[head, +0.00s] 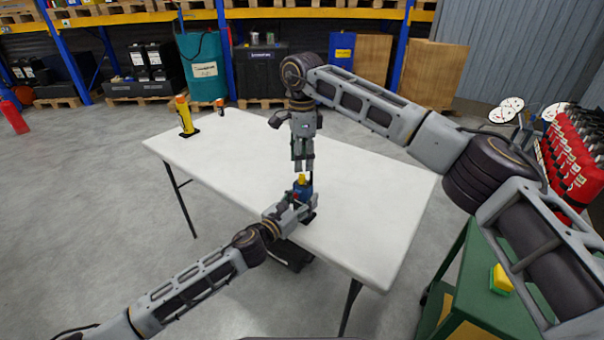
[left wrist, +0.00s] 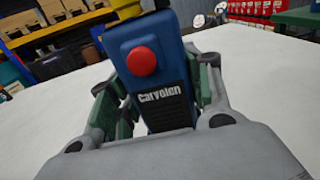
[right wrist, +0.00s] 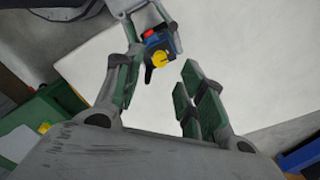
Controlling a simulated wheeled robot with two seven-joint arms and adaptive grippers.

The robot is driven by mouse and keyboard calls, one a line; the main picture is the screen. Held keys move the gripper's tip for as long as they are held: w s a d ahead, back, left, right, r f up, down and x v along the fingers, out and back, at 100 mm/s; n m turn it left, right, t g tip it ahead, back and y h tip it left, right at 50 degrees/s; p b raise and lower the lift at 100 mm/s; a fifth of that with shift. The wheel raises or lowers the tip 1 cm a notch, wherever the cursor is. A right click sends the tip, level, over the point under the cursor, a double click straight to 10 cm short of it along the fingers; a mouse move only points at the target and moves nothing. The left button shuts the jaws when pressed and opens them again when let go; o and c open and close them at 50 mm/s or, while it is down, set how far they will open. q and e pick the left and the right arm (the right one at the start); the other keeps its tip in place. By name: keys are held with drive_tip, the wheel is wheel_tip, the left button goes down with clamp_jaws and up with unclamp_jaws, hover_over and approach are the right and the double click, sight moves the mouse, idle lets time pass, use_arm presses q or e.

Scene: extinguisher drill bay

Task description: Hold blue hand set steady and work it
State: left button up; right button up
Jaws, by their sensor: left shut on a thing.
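In the left wrist view the hand set (left wrist: 150,75) shows a red button and the label "Carvolen". My left gripper (head: 298,203) is shut on its body, with green finger pads at both sides. My right gripper (head: 303,168) points down just above the yellow top. In the right wrist view its fingers (right wrist: 158,98) are apart with nothing between them, and the hand set (right wrist: 160,48) shows beyond them with its yellow top facing up.
A yellow device (head: 185,115) and a small orange-and-black item (head: 220,108) stand at the table's far left. A green cart (head: 480,285) with a yellow block (head: 501,280) is at the right, by red extinguishers (head: 570,150). Most of the tabletop is clear.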

sight(302, 175)
drive_tip(key=shift+f, duration=2.7)
clamp_jaws()
